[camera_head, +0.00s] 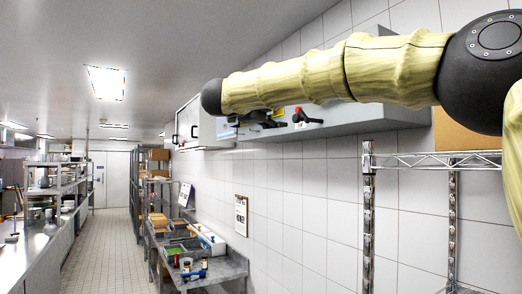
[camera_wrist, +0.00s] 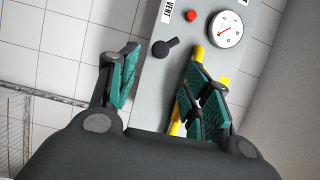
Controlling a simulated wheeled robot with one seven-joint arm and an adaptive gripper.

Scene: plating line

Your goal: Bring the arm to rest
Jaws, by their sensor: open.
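My arm, in a pale yellow sleeve, reaches across the upper right of the head view. My gripper (camera_wrist: 165,62) is open in the wrist view, with its two green-padded fingers apart and nothing between them. It is in front of a grey panel (camera_wrist: 152,95). The right finger overlaps a yellow bar (camera_wrist: 198,52) on the panel and partly hides it; I cannot tell if they touch. In the head view the arm hides much of the gripper area.
The panel carries a dial (camera_wrist: 226,29), a red button (camera_wrist: 191,16) and a black knob (camera_wrist: 165,47). A wire shelf (camera_head: 368,200) stands at right in the head view. A cluttered steel bench (camera_head: 215,272) lines the tiled wall. The aisle floor (camera_head: 105,245) is clear.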

